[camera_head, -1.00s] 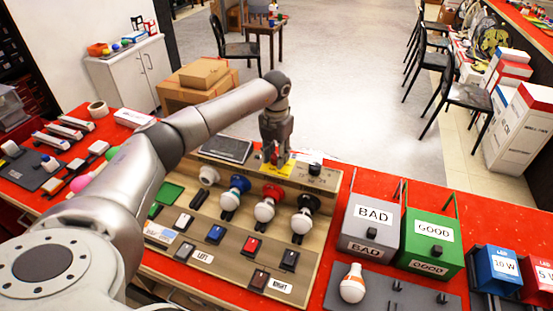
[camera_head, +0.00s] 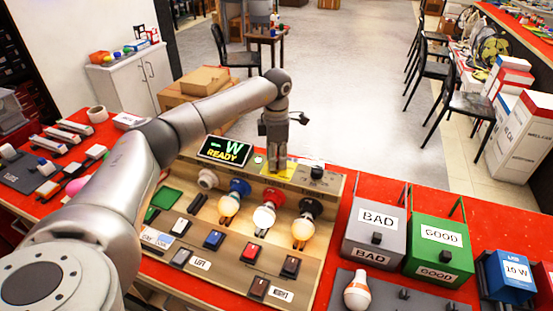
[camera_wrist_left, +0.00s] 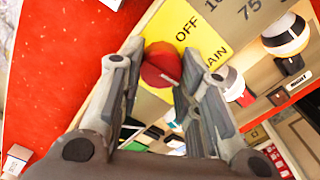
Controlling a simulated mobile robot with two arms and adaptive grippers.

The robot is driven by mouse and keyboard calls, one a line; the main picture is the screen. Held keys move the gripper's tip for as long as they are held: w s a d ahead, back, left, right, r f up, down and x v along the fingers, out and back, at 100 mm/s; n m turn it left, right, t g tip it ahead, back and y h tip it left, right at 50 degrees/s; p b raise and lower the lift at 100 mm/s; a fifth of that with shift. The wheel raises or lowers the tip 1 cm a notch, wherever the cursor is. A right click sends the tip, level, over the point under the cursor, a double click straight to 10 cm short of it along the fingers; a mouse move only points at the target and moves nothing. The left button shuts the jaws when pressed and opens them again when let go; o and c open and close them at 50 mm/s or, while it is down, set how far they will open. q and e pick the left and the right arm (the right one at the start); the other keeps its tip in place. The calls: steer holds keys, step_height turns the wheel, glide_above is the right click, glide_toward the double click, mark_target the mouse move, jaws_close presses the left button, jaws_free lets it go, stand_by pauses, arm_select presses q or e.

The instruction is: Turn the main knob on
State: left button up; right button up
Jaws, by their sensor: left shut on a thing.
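The main knob is red and round (camera_wrist_left: 160,66) and sits on a yellow plate (camera_wrist_left: 187,30) marked OFF and, partly hidden, "AIN". In the head view the plate (camera_head: 291,174) shows at the back of the wooden test board, and my gripper hides the knob. My left gripper (camera_head: 277,166) points down over the plate, shut on the knob; its fingers stand on both sides of it in the left wrist view. The display (camera_head: 225,151) is lit and reads "- W READY". My right gripper is not in view.
A black dial (camera_head: 317,172) is just right of the yellow plate. Rocker switches (camera_head: 249,253) line the board's front. Grey BAD (camera_head: 373,228) and green GOOD (camera_head: 437,243) boxes stand to the right. A loose bulb (camera_head: 357,291) stands in front of them.

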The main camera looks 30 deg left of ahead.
mark_target(277, 159)
arm_select(q)
steer(key=shift+r+m, duration=0.1)
steer(key=shift+m, duration=0.5)
steer(key=o, duration=1)
step_height(277, 159, up, 12)
stand_by(0.6)
